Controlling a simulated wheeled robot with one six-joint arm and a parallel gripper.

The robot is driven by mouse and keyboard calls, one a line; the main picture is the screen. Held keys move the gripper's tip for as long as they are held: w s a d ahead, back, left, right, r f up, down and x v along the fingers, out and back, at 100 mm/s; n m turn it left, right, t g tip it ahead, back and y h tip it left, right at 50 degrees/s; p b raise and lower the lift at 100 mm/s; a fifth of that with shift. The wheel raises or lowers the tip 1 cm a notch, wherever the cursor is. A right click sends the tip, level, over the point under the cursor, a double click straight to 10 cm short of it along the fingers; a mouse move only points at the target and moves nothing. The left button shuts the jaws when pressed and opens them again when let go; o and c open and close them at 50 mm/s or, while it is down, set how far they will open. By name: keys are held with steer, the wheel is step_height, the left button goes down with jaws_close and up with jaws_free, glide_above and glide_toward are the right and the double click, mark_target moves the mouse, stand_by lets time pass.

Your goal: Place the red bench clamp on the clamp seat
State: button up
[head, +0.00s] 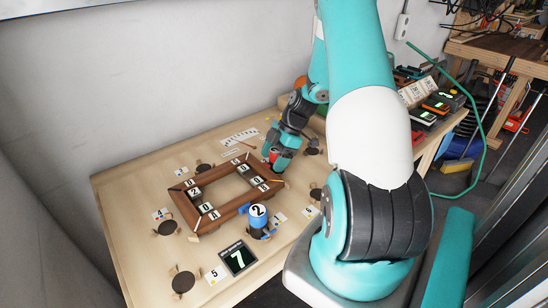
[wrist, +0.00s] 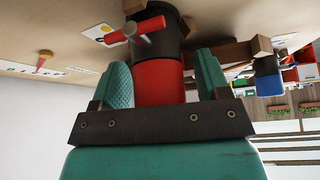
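The red bench clamp (wrist: 158,82) shows in the wrist view as a red cylinder with a dark part and a red cross handle. It stands between the two teal fingers of my gripper (wrist: 163,84). A narrow gap shows beside the right finger; contact at the left finger is unclear. In the head view my gripper (head: 279,158) is low over the bench by the wooden frame's right side, and only a little of the red clamp (head: 273,155) shows. Several clamp seats, dark discs with brown blocks, lie around the frame, such as one seat (head: 183,282) at front left. What lies under the clamp is hidden.
A brown wooden frame (head: 188,213) with numbered tags lies mid-bench. A blue clamp (head: 259,230) marked 2 stands at its near corner. Number cards lie around. The bench's left end is mostly clear.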

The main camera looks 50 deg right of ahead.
steer(key=b+v, duration=0.1)
steer(key=v, duration=1.1)
steer(key=w+a+r+m+g, duration=0.15)
steer(key=a+r, duration=0.25)
steer(key=a, duration=0.7)
steer(key=w+a+r, duration=0.3)
steer(key=a+r, duration=0.1)
steer(key=a, duration=0.6)
steer(key=s+a+r+m, duration=0.2)
steer(key=s+a, duration=0.6)
steer(key=a, duration=0.2)
steer(key=s+a+r+m+g+h, duration=0.1)
steer(key=s+a+m, duration=0.1)
steer(key=s+a, duration=0.7)
steer(key=a, duration=0.2)
steer(key=shift+s+a+r, duration=0.3)
steer(key=shift+r, duration=0.1)
steer(key=shift+m, duration=0.25)
